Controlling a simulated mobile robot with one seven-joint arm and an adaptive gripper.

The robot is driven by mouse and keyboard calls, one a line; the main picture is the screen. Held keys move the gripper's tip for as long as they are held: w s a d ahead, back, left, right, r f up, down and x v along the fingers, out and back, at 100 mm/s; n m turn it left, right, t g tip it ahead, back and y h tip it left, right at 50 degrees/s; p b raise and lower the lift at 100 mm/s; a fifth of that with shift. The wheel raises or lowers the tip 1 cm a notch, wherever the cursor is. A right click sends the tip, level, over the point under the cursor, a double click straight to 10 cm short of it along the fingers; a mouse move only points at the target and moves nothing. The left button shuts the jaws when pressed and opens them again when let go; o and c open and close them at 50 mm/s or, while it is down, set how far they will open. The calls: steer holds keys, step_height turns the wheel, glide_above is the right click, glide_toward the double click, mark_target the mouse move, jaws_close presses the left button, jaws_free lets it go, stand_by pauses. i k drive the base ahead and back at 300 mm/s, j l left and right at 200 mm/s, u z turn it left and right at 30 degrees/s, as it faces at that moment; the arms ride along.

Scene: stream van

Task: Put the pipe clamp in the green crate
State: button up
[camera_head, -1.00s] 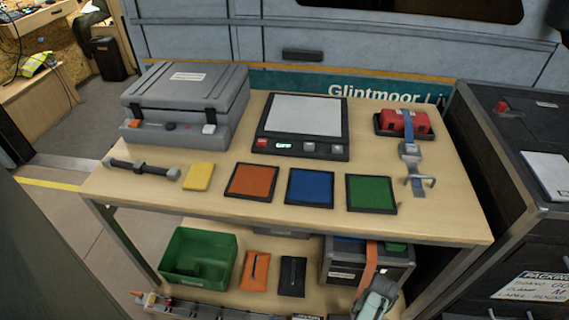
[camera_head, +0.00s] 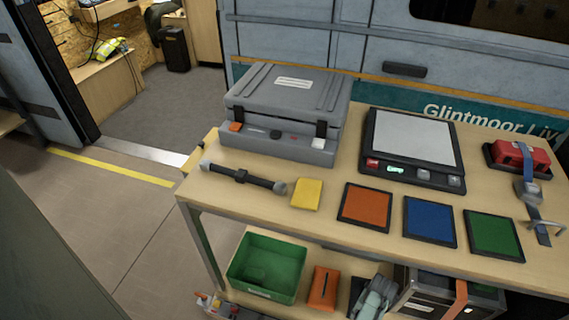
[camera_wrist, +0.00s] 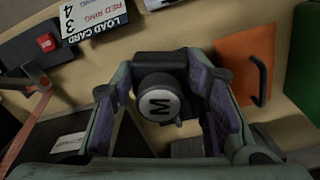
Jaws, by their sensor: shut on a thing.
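My gripper (camera_head: 372,303) is low in the head view, at the lower shelf, between the orange pouch and the grey box. In the wrist view my gripper (camera_wrist: 165,100) is shut on a dark piece with a round grey cap marked M, which looks like the pipe clamp (camera_wrist: 158,103). The clamp's far part is hidden behind the cap. The green crate (camera_head: 275,246) stands on the lower shelf, left of my gripper, open at the top, with a dark shape inside. Its green side also shows at the right of the wrist view (camera_wrist: 306,65).
The orange pouch (camera_head: 323,289) lies between crate and gripper. The grey box (camera_head: 425,297) stands right of the gripper. The tabletop (camera_head: 320,170) overhangs the shelf, carrying a grey case (camera_head: 285,100), a scale (camera_head: 410,140), coloured mats and a black bar tool (camera_head: 240,177).

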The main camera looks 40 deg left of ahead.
mark_target(276, 276)
steer(key=j+u, duration=0.3)
steer(key=j, duration=0.75)
steer(key=i+j, duration=0.15)
steer(key=j, duration=0.2)
steer(key=i+j, duration=0.1)
steer(key=j, duration=0.25)
steer(key=i+z, duration=0.05)
